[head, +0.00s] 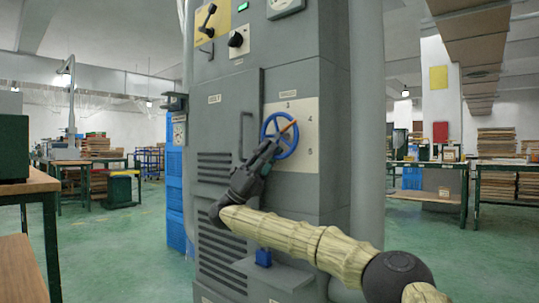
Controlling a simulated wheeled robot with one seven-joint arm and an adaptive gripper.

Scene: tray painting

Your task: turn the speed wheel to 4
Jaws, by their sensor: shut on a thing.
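The blue speed wheel (294,152) is mounted on a pale scale plate (308,112) on the front of a tall grey machine cabinet. An orange pointer (290,127) at the wheel slants up and to the right, between the marks 3 and 4. The mark 3 is above the wheel, 4 to its right, and 5 lower right. My gripper (272,147) reaches up from the lower left and is shut on the lower left rim of the wheel. The fingers hide that part of the rim, and their exact contact is too small to see.
A door handle (243,136) stands out left of the wheel. A ledge with a blue block (263,258) juts out below my arm. A black knob (238,40) and a lever on a yellow plate (207,20) are higher up. Workbenches stand on both sides.

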